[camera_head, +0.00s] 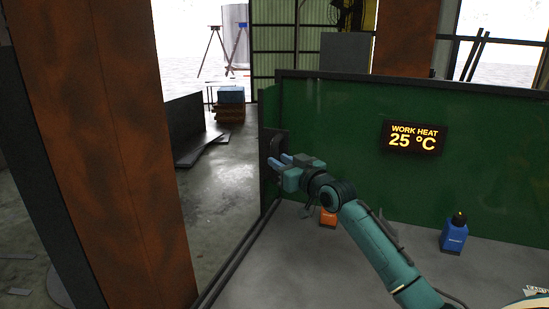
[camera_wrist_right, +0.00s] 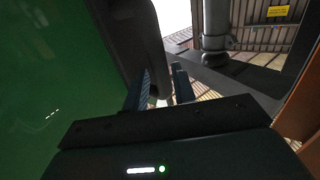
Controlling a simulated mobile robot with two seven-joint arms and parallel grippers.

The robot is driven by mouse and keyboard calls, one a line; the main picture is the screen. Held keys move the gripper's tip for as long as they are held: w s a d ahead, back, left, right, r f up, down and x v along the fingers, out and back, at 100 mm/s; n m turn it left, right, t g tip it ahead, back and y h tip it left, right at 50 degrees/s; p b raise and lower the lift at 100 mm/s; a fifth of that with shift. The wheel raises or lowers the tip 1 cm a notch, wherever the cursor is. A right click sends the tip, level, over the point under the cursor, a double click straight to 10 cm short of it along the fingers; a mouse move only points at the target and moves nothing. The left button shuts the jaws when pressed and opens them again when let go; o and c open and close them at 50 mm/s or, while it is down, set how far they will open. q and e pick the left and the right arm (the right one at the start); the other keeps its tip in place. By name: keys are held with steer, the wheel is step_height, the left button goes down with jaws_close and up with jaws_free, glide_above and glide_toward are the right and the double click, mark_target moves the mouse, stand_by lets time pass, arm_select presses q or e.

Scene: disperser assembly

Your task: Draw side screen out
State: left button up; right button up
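The side screen (camera_head: 268,108) is a narrow green panel at the left end of the green wall, with a dark handle (camera_head: 277,144) on it. My right gripper (camera_head: 278,163) is at the lower part of this handle. In the right wrist view the dark handle (camera_wrist_right: 135,35) comes down from the top and reaches between the two blue-grey fingers of my right gripper (camera_wrist_right: 161,90). The fingers stand apart on either side of it; I cannot tell whether they press on it. My left gripper is not in view.
A green wall (camera_head: 340,130) with a "WORK HEAT 25 °C" display (camera_head: 413,137) stands behind my right arm. A blue device (camera_head: 454,236) and an orange one (camera_head: 328,218) stand on the grey surface.

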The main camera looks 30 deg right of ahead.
steer(key=shift+w+a, duration=0.15)
steer(key=shift+w, duration=0.7)
steer(key=shift+w+a, duration=0.1)
steer(key=shift+w, duration=0.75)
steer(key=shift+c, duration=0.5)
jaws_close()
